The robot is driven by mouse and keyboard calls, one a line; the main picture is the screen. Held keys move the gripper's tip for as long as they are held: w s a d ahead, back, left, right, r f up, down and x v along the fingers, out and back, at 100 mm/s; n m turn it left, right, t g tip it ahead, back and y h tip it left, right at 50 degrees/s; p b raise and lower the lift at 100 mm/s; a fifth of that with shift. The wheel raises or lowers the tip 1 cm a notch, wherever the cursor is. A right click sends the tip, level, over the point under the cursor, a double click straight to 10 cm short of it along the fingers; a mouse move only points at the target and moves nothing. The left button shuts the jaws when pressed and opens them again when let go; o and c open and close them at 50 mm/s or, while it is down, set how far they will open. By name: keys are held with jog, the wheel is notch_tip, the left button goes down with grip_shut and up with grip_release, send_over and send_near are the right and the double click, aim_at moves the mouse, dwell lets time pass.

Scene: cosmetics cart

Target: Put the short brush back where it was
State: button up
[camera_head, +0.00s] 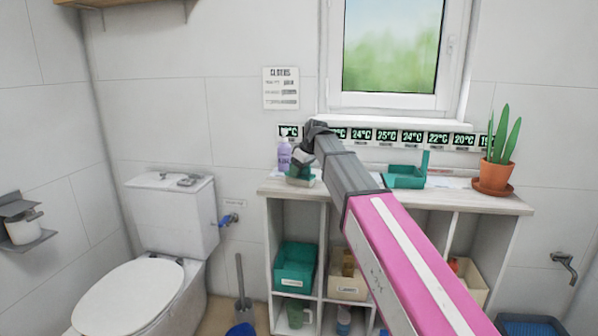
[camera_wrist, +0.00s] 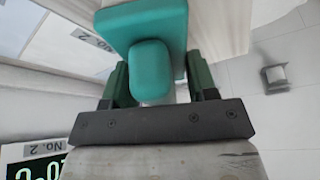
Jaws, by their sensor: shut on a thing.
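The short brush (camera_wrist: 150,20) appears to be the teal block with a rounded knob in the wrist view. My gripper (camera_wrist: 157,70) is shut on its knob, one dark green finger on each side. In the head view, my gripper (camera_head: 304,160) is over the left end of the shelf unit's top, with the teal brush (camera_head: 300,181) low beneath it. I cannot tell whether the brush touches the top. Its underside is mostly hidden.
The shelf unit (camera_head: 500,205) stands under the window. A lilac bottle (camera_head: 284,152) is close to my gripper. A teal tray (camera_head: 405,181) and potted plant (camera_head: 494,176) stand to the right. The toilet (camera_head: 170,230) is left.

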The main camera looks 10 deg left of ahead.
jog(key=o, duration=0.9)
jog(key=shift+f, duration=0.15)
jog(key=v, duration=1.2)
jog(key=shift+a, duration=0.1)
